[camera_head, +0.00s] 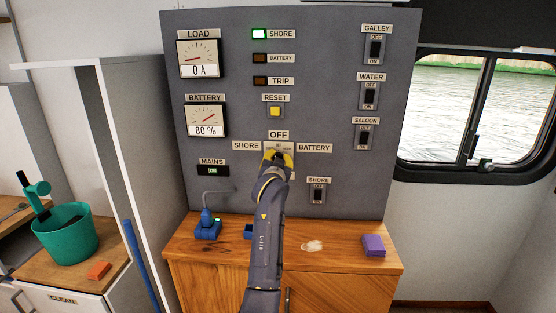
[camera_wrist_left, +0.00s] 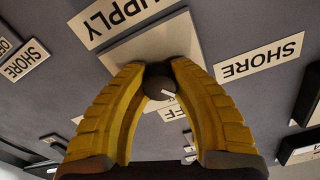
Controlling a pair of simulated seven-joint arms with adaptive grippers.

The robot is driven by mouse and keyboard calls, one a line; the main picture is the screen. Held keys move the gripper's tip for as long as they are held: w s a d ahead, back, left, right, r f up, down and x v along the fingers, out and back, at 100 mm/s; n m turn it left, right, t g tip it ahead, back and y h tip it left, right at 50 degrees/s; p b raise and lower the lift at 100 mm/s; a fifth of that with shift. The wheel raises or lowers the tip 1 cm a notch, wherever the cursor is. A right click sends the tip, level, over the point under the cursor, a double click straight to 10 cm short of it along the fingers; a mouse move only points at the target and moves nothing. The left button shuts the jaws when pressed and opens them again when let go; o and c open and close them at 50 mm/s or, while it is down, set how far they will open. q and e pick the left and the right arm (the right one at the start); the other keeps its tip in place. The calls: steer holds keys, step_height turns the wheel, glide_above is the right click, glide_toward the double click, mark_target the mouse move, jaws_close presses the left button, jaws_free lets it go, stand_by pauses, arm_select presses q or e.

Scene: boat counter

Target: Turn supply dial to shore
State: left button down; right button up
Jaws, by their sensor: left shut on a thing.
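The supply dial (camera_wrist_left: 158,86) is a small dark round knob with a white pointer mark, on a pale plate on the grey panel. In the left wrist view its mark slants toward the lower right, between the upside-down OFF (camera_wrist_left: 175,113) and SHORE (camera_wrist_left: 261,58) labels. My left gripper (camera_head: 278,156) is shut on the dial, a yellow finger on either side; it also shows in the left wrist view (camera_wrist_left: 160,72). In the head view the gripper hides the dial, below the OFF label (camera_head: 278,135) and between SHORE (camera_head: 246,146) and BATTERY (camera_head: 314,148). My right gripper is not in view.
The green SHORE lamp (camera_head: 273,34) is lit; the BATTERY (camera_head: 273,58) and TRIP (camera_head: 273,81) lamps are dark. Switches line the panel's right side, with a SHORE switch (camera_head: 318,193) near my arm. A blue plug (camera_head: 207,229) and purple block (camera_head: 373,246) are on the counter.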

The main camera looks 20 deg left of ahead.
arm_select(q)
steer(key=shift+r+n, duration=0.15)
steer(key=shift+n, duration=0.55)
steer(key=c, duration=1)
jaws_free()
steer(key=shift+o, duration=0.2)
steer(key=v, duration=1.2)
